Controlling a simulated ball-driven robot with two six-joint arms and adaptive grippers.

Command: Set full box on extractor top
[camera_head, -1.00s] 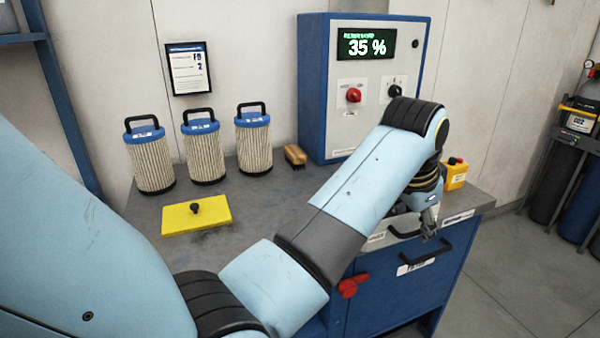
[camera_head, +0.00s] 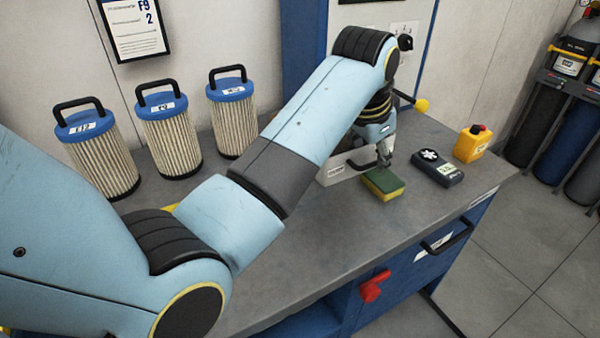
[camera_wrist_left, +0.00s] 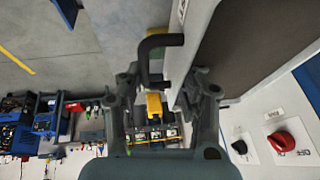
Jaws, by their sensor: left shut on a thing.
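My left gripper (camera_head: 384,158) is shut on the black handle (camera_head: 361,161) of a pale grey box (camera_head: 333,174). The box is up at worktop level behind my arm, which hides most of it. I cannot tell whether it touches the top. In the left wrist view the handle (camera_wrist_left: 153,48) lies between my fingers (camera_wrist_left: 168,92). Beside it are the box's pale wall (camera_wrist_left: 186,42) and a dark brown fill (camera_wrist_left: 245,45) inside its rim. The extractor top (camera_head: 340,245) is the grey worktop over a blue cabinet. My right gripper is not in view.
A green and yellow sponge (camera_head: 384,184), a black meter (camera_head: 438,168) and a yellow bottle (camera_head: 472,143) stand right of the box. Several pleated filters (camera_head: 172,140) line the back left. A red handle (camera_head: 373,287) projects at the front. The worktop's front middle is clear.

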